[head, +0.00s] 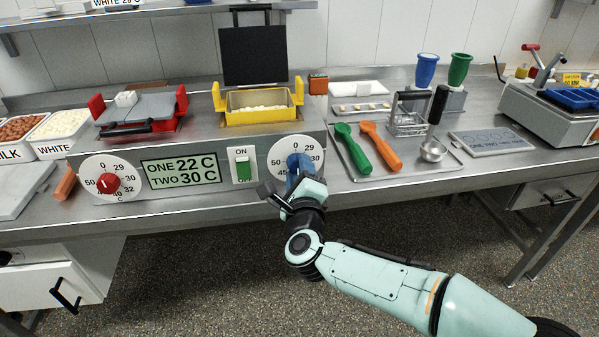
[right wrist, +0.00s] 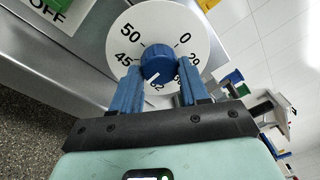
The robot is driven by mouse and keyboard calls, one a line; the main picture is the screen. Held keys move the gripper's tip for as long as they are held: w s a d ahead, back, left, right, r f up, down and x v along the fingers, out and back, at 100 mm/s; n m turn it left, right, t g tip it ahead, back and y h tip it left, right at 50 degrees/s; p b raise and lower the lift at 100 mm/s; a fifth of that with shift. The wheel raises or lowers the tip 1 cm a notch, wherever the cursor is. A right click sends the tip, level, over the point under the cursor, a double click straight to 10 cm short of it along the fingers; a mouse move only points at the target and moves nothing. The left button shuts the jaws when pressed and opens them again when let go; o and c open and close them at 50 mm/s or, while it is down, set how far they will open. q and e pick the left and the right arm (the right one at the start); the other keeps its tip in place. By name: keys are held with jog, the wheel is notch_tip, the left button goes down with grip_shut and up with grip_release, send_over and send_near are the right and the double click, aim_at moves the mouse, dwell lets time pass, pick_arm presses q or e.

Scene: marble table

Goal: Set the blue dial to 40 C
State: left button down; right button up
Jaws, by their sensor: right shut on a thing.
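The blue dial (right wrist: 157,62) sits on a round white scale plate (right wrist: 165,20) at the right of the metal appliance's front. My right gripper (right wrist: 158,88) is shut on the dial, one blue finger on either side. In the head view the gripper (head: 298,177) covers most of the knob and the lower scale. In the right wrist view the dial's white mark points down and slightly left, close to a partly hidden number that looks like 32. The 45, 50, 0 and 29 show; the 40 is hidden. The display (head: 180,171) reads ONE 22 C, TWO 30 C. My left gripper is not in view.
A red dial (head: 108,183) is on the appliance's left, and a green ON switch (head: 242,168) is left of the blue dial. A yellow-framed pan (head: 260,105) stands above. A tray (head: 440,163) with green and orange utensils lies to the right. The floor in front is clear.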

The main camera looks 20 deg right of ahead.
dwell(0.4)
jog(key=o, duration=1.1)
jog(key=shift+c, duration=0.2)
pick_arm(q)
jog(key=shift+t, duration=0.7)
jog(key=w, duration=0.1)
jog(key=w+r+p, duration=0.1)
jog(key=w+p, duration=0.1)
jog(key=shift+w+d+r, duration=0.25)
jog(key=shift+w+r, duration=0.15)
pick_arm(e)
jog(key=v, duration=1.3)
jog(key=shift+s, duration=0.2)
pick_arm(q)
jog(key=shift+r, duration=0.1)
